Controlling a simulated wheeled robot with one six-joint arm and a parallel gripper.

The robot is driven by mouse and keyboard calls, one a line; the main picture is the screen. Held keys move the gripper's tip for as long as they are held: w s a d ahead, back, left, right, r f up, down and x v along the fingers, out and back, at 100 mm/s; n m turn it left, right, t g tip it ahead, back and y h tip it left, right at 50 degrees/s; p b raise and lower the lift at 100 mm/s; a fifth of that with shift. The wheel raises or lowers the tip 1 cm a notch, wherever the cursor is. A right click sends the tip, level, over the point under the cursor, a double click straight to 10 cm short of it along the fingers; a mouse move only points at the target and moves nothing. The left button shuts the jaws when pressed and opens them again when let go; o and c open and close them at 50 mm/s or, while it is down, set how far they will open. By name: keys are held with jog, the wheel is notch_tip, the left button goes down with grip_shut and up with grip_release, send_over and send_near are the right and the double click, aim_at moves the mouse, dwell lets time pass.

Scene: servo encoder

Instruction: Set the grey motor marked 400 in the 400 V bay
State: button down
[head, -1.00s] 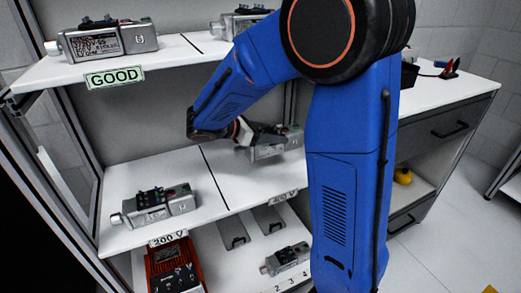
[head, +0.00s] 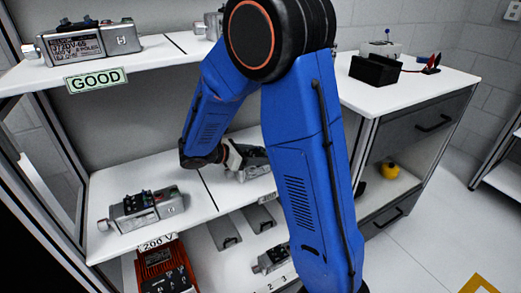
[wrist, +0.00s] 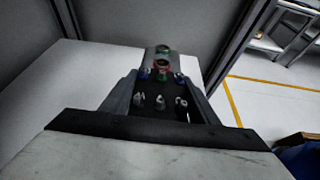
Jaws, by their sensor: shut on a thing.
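My gripper (head: 234,158) is shut on a grey motor (head: 253,161) over the right bay of the middle shelf (head: 219,176). My blue arm hides the motor's right part. No marking on it can be read. The wrist view shows the motor (wrist: 158,55) between the jaws, with red, green and blue connectors on top and a pale surface around it. I cannot tell whether it touches the shelf. The bay's front label (head: 268,197) is mostly hidden by my arm. Another grey motor (head: 148,210) sits in the left bay, above the 200 V label (head: 158,243).
A grey motor (head: 90,40) stands on the upper shelf above the GOOD label (head: 97,80), with another partly hidden farther right. Below are a red device (head: 165,268) and a motor (head: 270,260) by numbered slots. A bench with a black box (head: 375,69) stands at right.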

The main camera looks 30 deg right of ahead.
jog(key=shift+f, duration=0.15)
jog(key=c, duration=0.7)
grip_release()
